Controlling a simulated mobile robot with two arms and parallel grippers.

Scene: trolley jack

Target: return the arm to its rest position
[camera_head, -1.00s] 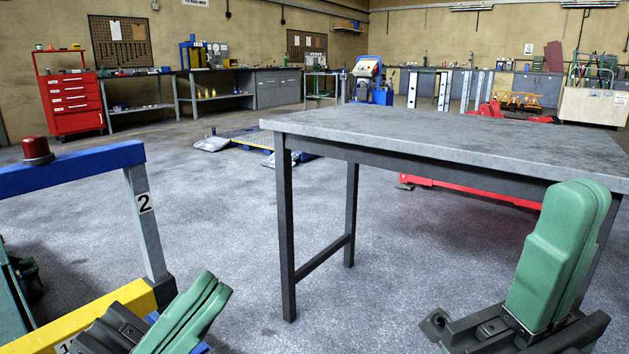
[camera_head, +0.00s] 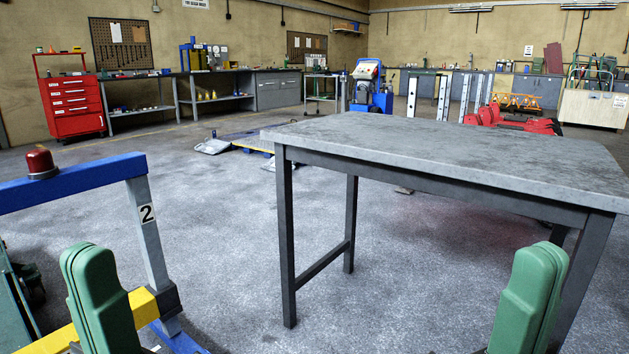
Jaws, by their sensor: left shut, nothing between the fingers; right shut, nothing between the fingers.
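My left gripper (camera_head: 88,262) is at the lower left, its green fingers shut together and pointing upward, with nothing in them. In the picture it overlaps the yellow bar of the blue and yellow frame (camera_head: 72,180); I cannot tell the gap. My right gripper (camera_head: 540,268) is at the lower right, its green fingers shut, upright and empty. It shows in front of the grey table's right leg, below the tabletop (camera_head: 440,150). The lower parts of both grippers are cut off by the picture's bottom edge.
The table stands close ahead on the right. The frame, marked 2 and topped by a red knob (camera_head: 40,164), stands on the left. Open concrete floor (camera_head: 225,230) lies between them. Red equipment (camera_head: 510,120) shows behind the table. A red tool cabinet (camera_head: 74,104) stands farther back.

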